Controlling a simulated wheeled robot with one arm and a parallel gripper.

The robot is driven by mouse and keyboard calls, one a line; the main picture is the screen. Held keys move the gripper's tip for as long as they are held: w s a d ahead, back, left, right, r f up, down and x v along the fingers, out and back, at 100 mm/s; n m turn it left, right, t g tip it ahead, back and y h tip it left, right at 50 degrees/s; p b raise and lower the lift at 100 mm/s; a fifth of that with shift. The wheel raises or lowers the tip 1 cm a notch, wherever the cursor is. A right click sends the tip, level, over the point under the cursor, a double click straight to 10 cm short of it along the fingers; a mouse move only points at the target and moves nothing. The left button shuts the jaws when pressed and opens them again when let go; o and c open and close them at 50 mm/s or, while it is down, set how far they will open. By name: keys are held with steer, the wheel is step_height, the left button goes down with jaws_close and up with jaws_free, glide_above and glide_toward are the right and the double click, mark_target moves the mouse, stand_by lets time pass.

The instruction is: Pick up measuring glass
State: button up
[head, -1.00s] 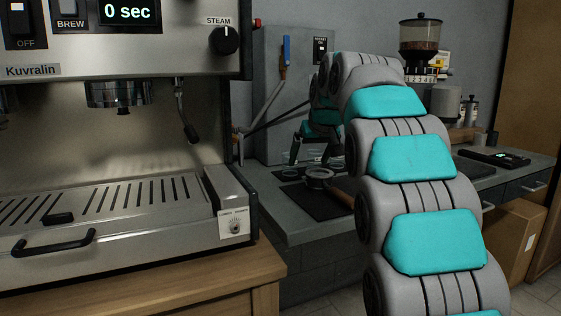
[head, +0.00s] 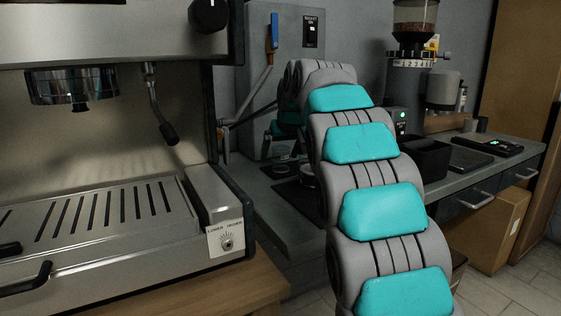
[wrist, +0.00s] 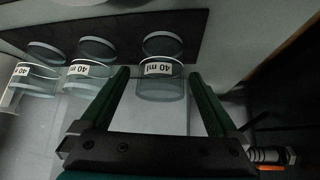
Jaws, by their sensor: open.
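Several clear measuring glasses labelled "40 ml" show in the wrist view. One measuring glass (wrist: 161,86) appears between the two fingers of my gripper (wrist: 158,76); I see no clear contact. A second measuring glass (wrist: 90,72) is just left of the left finger, and a third measuring glass (wrist: 36,76) is further left. My gripper is open, with green fingers on either side of the first glass. In the head view my arm mostly hides the gripper, and the glasses are too small and dark to make out.
A dark mat (wrist: 112,28) lies by the glasses. In the head view, an espresso machine (head: 105,215) fills the left. A grey boiler unit (head: 254,95) stands behind my arm. A grinder (head: 412,75), a black box (head: 430,160) and a scale (head: 492,146) are to the right.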

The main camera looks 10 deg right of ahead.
steer(key=shift+x, duration=1.1)
steer(key=shift+c, duration=0.4)
steer(key=c, duration=1.4)
steer(key=shift+r, duration=0.15)
